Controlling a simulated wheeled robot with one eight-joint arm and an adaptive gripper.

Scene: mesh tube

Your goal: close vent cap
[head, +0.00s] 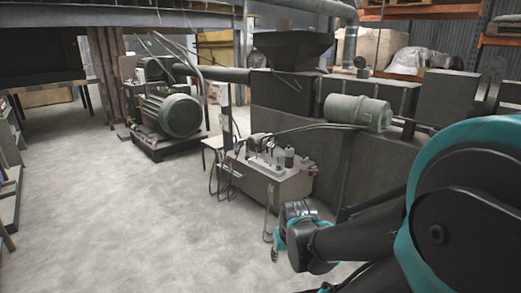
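I cannot pick out a vent cap for certain in the head view. My arm comes in from the lower right, black and teal. My gripper (274,254) is at its far end, low and in front of the machine. It is small and partly hidden by my wrist, so whether its fingers are open or shut does not show. I see nothing held in it.
A grey control box (265,185) with small fittings on top stands just beyond my gripper. Behind it is a long grey machine (300,135) carrying a grey-green cylinder (358,112). A large green motor (175,112) stands further back. The concrete floor (120,215) at left is clear.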

